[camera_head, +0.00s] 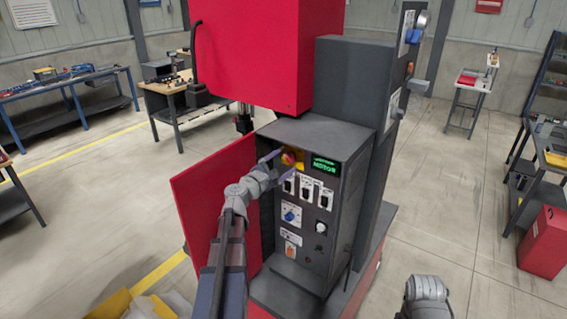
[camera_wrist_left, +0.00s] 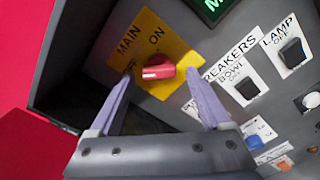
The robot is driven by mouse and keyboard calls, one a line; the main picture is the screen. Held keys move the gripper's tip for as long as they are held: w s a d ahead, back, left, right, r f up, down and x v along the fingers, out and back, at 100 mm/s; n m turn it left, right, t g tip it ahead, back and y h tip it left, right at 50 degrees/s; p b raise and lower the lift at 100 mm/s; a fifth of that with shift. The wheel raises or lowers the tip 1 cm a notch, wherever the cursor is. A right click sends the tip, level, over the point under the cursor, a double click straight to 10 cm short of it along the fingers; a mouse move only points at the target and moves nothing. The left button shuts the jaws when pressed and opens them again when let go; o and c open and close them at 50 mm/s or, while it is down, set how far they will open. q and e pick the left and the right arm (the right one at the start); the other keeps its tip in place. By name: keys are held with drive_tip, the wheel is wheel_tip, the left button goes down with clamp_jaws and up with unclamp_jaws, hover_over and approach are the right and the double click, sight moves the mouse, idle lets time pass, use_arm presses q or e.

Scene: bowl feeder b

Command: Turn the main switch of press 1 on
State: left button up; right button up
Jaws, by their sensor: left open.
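The main switch is a red knob (camera_wrist_left: 158,71) on a yellow plate (camera_wrist_left: 146,32) marked MAIN and ON, on the grey control panel of the press. In the head view the yellow plate (camera_head: 301,160) is at the upper left of the panel, partly covered by my gripper. My left gripper (camera_head: 280,165) is open in front of it. In the left wrist view its two fingertips (camera_wrist_left: 161,74) stand on either side of the knob, with gaps visible. Whether they reach the depth of the knob, I cannot tell. The knob's exact setting is unclear.
Breaker switches (camera_head: 306,187) sit just below and right of the knob, and a green display (camera_head: 324,165) is at the upper right. An open red door (camera_head: 215,195) stands left of the panel, close to my left arm. A blue knob (camera_head: 291,216) is lower down.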

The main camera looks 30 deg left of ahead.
use_arm(q)
clamp_jaws()
idle(0.8)
